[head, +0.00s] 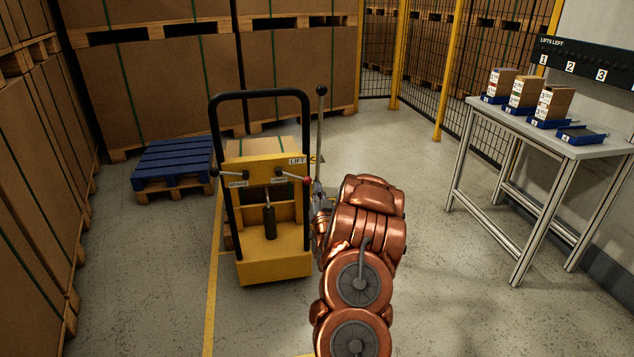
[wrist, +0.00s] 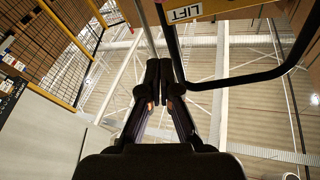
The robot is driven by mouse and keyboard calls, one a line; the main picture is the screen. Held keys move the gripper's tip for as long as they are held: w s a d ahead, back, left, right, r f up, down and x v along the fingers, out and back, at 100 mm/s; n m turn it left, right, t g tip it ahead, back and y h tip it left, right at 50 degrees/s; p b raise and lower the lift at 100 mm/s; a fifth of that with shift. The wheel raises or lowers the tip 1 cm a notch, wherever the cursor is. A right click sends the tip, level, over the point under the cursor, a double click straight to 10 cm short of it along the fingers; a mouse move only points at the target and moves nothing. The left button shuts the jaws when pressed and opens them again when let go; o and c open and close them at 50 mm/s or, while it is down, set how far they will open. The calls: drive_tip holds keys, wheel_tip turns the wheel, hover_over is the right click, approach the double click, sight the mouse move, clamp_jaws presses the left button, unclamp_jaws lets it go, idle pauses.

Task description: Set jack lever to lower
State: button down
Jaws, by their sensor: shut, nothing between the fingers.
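The yellow lift jack (head: 272,262) stands left of my arm, with a black push handle (head: 262,94). On its panel, the jack lever has a red knob (head: 307,180) and points right and slightly down from its pivot. The LIFT label (head: 297,160) is above it and the LOWER label (head: 279,180) below the pivot. My gripper (head: 319,192) is just right of the panel, partly hidden by my copper arm. In the wrist view, my gripper (wrist: 159,75) is shut and empty, pointing upward, close to the LIFT label (wrist: 185,13). The red knob does not show there.
A brake lever with a black knob (head: 215,173) is on the panel's left. A tall pump rod with a black ball (head: 321,90) rises beside my gripper. A blue pallet (head: 173,162) lies left; a table (head: 560,140) with small boxes stands right.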

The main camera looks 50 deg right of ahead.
drive_tip(key=shift+v, duration=1.6)
drive_tip(key=shift+r, duration=0.1)
drive_tip(key=w+a+r+n+g+y+p, duration=0.1)
drive_tip(key=w+a+r+n+y+p, duration=0.1)
drive_tip(key=w+a+r+y+p, duration=0.3)
drive_tip(key=w+a+r+n+g+y+p, duration=0.1)
drive_tip(key=w+a+r+n+p, duration=0.15)
drive_tip(key=a, duration=0.45)
drive_tip(key=s+a+r+n+g+y+p, duration=0.1)
drive_tip(key=s+a+r+g+y+p, duration=0.2)
drive_tip(key=a, duration=0.5)
drive_tip(key=s+a+r+n+g+y+p, duration=0.1)
drive_tip(key=a+r+n+p, duration=0.1)
drive_tip(key=a+r+p, duration=0.45)
drive_tip(key=s+a+r+n+g+y+p, duration=0.2)
drive_tip(key=s+a+r+g+p, duration=0.35)
drive_tip(key=s+a, duration=0.95)
drive_tip(key=s+a+r+g+p, duration=0.1)
drive_tip(key=s+r, duration=0.3)
drive_tip(key=s, duration=0.4)
drive_tip(key=s+a+r+n+g+p, duration=0.1)
drive_tip(key=s+a+r+g+p, duration=0.1)
drive_tip(key=s, duration=0.6)
drive_tip(key=s+a+r+g+y+p, duration=0.1)
drive_tip(key=s+a+r+g+p, duration=0.1)
drive_tip(key=s, duration=0.6)
wheel_tip(320, 180, up, 4)
drive_tip(key=shift+a+f+g, duration=0.1)
drive_tip(key=shift+a+g, duration=0.55)
drive_tip(key=shift+a, duration=0.3)
